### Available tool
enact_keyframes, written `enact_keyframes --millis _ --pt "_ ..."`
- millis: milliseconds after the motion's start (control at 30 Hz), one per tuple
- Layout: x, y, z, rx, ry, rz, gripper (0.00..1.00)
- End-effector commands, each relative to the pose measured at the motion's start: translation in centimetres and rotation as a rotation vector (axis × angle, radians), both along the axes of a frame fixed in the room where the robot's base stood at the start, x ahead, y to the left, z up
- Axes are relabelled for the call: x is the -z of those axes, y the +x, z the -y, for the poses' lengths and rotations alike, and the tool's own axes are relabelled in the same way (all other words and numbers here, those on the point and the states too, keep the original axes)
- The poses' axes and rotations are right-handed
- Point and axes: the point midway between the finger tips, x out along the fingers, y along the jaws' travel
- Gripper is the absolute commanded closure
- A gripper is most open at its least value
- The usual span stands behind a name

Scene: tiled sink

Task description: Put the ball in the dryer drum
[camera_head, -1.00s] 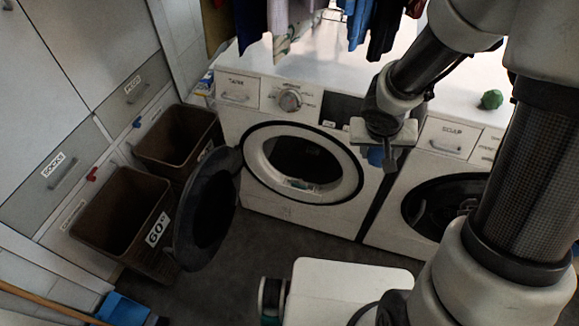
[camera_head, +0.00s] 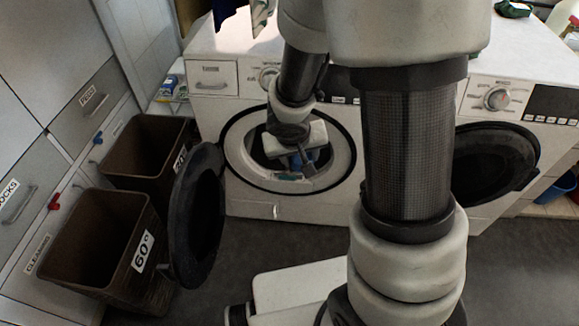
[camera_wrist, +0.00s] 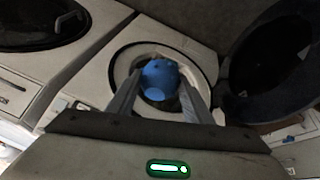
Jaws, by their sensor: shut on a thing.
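The blue ball (camera_wrist: 160,78) is between my gripper's two fingers (camera_wrist: 158,100) in the wrist view. My gripper (camera_head: 306,163) is shut on it. In the head view the ball (camera_head: 313,157) shows only in part behind the gripper. The left machine, the dryer (camera_head: 250,205), has its round opening uncovered, and its dark door (camera_head: 198,215) stands swung out to the left. My gripper and the ball are in front of the opening in the picture; I cannot tell whether the ball is past the rim. The dryer drum (camera_wrist: 178,100) shows dark behind the ball.
Small light and teal items show low in the opening. Two brown baskets (camera_head: 95,245) stand left of the dryer door. The right machine's dark door (camera_head: 495,163) shows right of my arm. A dark green item (camera_head: 512,9) lies on top. Grey floor is open at right.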

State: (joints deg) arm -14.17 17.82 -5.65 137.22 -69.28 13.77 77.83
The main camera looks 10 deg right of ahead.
Motion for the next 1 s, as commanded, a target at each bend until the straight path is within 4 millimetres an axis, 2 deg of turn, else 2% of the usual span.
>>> enact_keyframes --millis 33,100,400,633,867,1000 --pt "2.7 -0.3 -0.3 -0.008 -0.003 -0.003 0.76" --pt "3.5 -0.5 -0.3 -0.007 -0.003 -0.002 0.76" --pt "6.1 -1.2 -0.3 0.000 -0.002 0.000 0.76" --pt "6.7 -1.1 -0.3 -0.001 -0.001 0.001 0.76" --pt "8.1 0.2 -0.6 -0.026 -0.002 -0.001 0.76" --pt "11.5 2.2 -1.1 -0.074 -0.003 -0.006 0.76"
